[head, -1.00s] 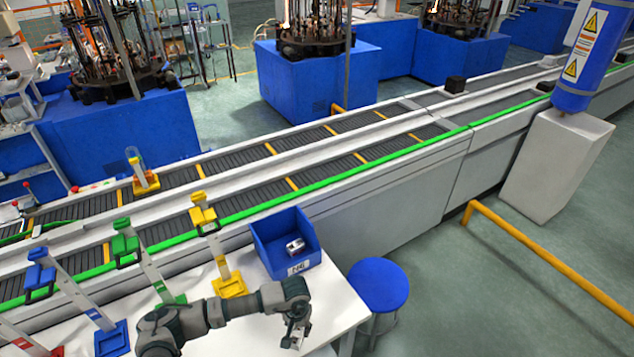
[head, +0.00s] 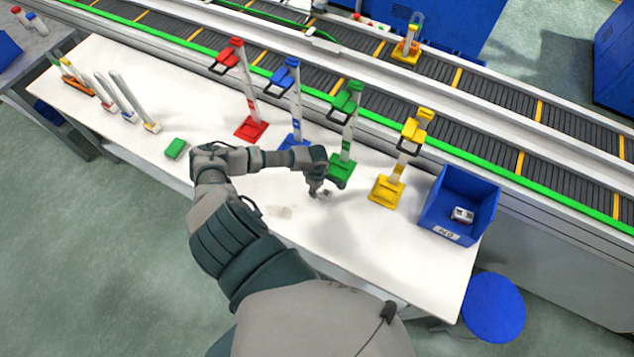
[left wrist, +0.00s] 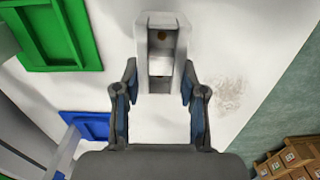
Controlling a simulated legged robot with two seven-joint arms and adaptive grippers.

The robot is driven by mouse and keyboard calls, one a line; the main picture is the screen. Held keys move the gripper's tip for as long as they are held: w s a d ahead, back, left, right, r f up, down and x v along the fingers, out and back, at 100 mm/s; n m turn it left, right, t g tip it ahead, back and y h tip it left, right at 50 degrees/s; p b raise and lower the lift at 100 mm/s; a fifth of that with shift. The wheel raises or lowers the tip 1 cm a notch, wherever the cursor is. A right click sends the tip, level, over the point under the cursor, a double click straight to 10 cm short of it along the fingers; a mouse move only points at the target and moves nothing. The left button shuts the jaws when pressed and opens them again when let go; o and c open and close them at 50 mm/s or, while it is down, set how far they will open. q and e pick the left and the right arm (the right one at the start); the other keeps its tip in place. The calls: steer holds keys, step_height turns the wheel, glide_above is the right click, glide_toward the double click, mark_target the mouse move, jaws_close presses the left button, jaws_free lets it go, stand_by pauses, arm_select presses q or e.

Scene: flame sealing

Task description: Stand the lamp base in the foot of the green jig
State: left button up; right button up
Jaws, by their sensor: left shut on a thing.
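The green jig (head: 347,98) stands on the white table, with its flat green foot (head: 341,171) at the bottom of a pale upright. The foot also shows at the upper left of the left wrist view (left wrist: 90,35). My left gripper (head: 318,187) is just in front and left of that foot, low over the table. In the left wrist view it is shut on a pale grey, block-like lamp base (left wrist: 162,68) with a small round brownish mark. The lamp base is beside the foot, apart from it. My right gripper is not in view.
Red (head: 251,128), blue (head: 291,75) and yellow (head: 387,190) jigs flank the green one. A blue bin (head: 440,207) with a small metallic part (head: 462,214) stands at the right. A green block (head: 176,148) lies on the left. The front table is mostly clear.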

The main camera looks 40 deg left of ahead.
arm_select(q)
steer(key=shift+w+a+f, duration=0.1)
steer(key=shift+w+a, duration=0.05)
steer(key=shift+a, duration=0.1)
steer(key=shift+w+f+b, duration=0.1)
steer(key=shift+w+b, duration=0.25)
steer(key=w+b, duration=0.1)
steer(key=w, duration=0.1)
steer(key=w+a+b, duration=0.1)
steer(key=w, duration=0.1)
steer(key=shift+w+f, duration=0.1)
steer(key=shift+w, duration=0.2)
steer(key=w+b, duration=0.1)
steer(key=w, duration=0.1)
steer(key=w+a+b, duration=0.1)
steer(key=w+b, duration=0.1)
steer(key=w+a+b, duration=0.1)
steer(key=shift+w, duration=0.4)
steer(key=shift+w+a+b, duration=0.2)
steer(key=shift+w+b, duration=0.3)
steer(key=shift+b, duration=0.1)
steer(key=shift+w+r, duration=0.15)
steer(key=shift+r, duration=0.05)
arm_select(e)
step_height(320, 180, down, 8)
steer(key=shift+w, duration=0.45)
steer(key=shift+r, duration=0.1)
